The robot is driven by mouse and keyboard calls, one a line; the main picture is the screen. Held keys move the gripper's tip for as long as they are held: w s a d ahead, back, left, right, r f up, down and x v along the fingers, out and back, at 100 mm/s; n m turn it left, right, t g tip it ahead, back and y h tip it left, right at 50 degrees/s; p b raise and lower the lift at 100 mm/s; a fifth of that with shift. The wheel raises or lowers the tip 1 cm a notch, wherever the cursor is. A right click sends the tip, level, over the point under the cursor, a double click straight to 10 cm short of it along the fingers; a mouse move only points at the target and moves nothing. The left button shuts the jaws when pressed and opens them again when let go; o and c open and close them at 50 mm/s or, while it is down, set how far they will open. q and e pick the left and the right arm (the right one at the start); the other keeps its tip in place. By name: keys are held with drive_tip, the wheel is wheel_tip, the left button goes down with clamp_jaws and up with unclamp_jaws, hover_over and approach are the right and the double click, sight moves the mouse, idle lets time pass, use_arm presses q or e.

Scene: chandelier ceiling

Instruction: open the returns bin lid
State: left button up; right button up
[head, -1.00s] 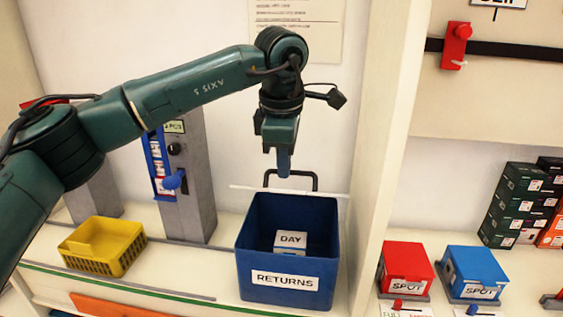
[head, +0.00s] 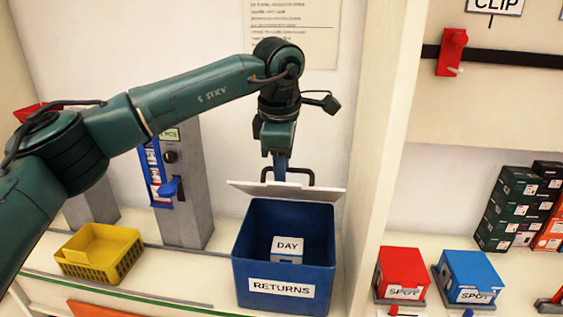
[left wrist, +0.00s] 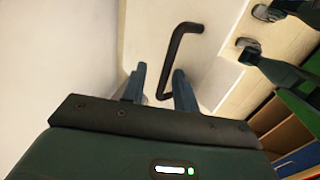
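The blue returns bin (head: 243,270) stands on the shelf with its white front label, and its interior shows. Its pale lid (head: 315,192) is raised at the back edge, its underside turned partly toward the head camera. A black bar handle (head: 311,178) shows behind the lid's top edge; it also shows in the left wrist view (left wrist: 175,50). My left gripper (head: 281,174) is at the handle behind the lid. In the left wrist view its two fingers (left wrist: 160,84) stand apart, with the handle's near end between or just beyond them; contact cannot be told. My right gripper is not in view.
A white DAY box (head: 288,247) sits inside the bin. A yellow basket (head: 101,252) and a grey post (head: 187,215) with a blue lever stand left. A cream upright panel (head: 385,150) borders the bin's right. Red (head: 402,268) and blue (head: 470,270) boxes stand beyond it.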

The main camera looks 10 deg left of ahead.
use_arm(q)
drive_tip(key=shift+s+r, duration=0.2)
wheel_tip(320, 180, up, 13)
drive_tip(key=s, duration=0.2)
drive_tip(key=shift+s, duration=0.3)
drive_tip(key=shift+f, duration=0.1)
drive_tip(key=shift+c, duration=0.4)
